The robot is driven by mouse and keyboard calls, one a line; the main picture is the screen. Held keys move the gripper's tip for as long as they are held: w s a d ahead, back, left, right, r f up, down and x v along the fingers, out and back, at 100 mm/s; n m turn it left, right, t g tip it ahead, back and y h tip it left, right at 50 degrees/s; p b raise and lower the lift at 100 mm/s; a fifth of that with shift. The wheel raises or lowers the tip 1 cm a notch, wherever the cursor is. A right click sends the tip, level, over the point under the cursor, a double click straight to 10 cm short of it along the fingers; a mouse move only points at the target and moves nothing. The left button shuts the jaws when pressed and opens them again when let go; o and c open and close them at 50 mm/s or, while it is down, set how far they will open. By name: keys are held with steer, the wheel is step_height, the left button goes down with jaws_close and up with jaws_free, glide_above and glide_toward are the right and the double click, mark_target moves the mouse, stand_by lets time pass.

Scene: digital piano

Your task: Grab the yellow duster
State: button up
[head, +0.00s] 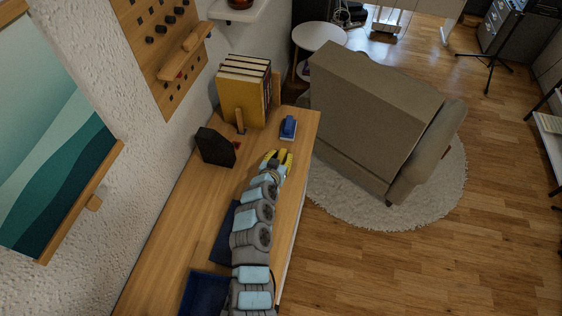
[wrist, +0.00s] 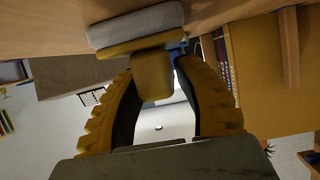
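The yellow duster (wrist: 153,74) shows in the wrist view, with a pale grey pad and a yellow block-like handle. The picture is turned so that the wooden top is at the upper edge, and the pad lies against it. My gripper (wrist: 155,68) has its two yellow ribbed fingers on either side of the handle. A thin gap shows between the handle and the right finger; contact at the left finger is unclear. In the head view my gripper (head: 278,158) is low over the piano top, and it hides the duster.
On the wooden top (head: 165,240) stand a blue duster (head: 288,127) just beyond my gripper, a dark block (head: 215,147) to its left and upright books (head: 243,92) behind. A dark blue tray (head: 203,294) lies nearer. The sofa (head: 370,110) is right of the top.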

jaws_close()
